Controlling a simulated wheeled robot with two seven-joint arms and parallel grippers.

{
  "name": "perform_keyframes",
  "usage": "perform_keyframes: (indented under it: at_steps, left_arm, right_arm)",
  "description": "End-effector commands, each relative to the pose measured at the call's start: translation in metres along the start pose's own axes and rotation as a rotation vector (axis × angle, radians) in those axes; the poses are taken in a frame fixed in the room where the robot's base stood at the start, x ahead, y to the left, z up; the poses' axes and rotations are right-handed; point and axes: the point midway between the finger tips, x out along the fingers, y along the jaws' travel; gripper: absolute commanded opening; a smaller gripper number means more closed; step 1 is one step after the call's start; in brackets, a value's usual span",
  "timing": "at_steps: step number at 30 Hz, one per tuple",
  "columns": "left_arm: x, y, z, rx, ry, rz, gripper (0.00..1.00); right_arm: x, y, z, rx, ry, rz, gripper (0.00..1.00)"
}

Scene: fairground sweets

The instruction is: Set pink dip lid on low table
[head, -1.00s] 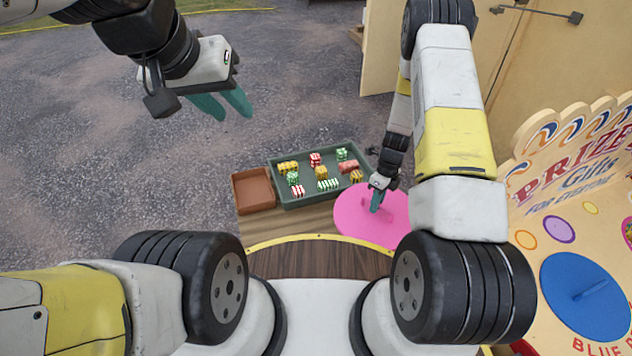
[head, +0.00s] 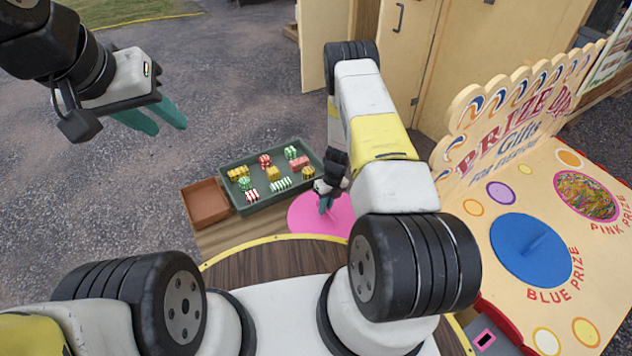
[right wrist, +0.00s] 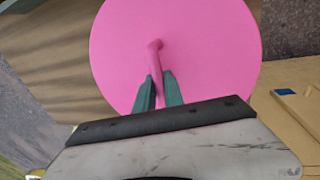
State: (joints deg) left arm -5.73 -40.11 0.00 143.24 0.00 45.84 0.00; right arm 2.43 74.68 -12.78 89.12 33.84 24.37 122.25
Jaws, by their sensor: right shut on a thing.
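The pink dip lid (head: 308,220) is a flat round disc with an upright handle. In the head view it is over the right end of the low wooden table (head: 217,240). My right gripper (head: 325,205) is shut on the lid's handle. In the right wrist view the fingers (right wrist: 158,92) close on the bent pink handle, and the lid (right wrist: 200,45) lies beyond them. I cannot tell whether the lid touches the tabletop. My left gripper (head: 150,117) is open and empty, above the ground at upper left.
A green tray (head: 243,209) of striped sweets and a brown box (head: 205,203) stand behind and left of the lid. At right is the prize stand (head: 470,240), with a blue lid (head: 530,250) and an uncovered, filled pink-prize opening (head: 587,196). A round wooden counter (head: 270,262) lies nearer.

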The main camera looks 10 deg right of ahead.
Motion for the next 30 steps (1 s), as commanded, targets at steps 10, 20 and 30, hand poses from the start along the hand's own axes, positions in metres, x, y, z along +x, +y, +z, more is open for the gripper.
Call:
perform_keyframes:
  at_steps: [10,20,30]
  left_arm:
    - [0.000,0.000,0.000,0.000,0.000,0.000,0.33]
    - [0.000,0.000,0.000,0.000,0.000,0.000,0.33]
    - [0.000,0.000,0.000,0.000,0.000,0.000,0.33]
  right_arm:
    - [0.008,-0.001,0.001,-0.001,-0.001,0.000,0.00]
    - [0.009,-0.002,0.000,-0.001,-0.001,0.000,0.35]
    - [-0.008,-0.002,0.001,-0.002,-0.003,-0.002,0.35]
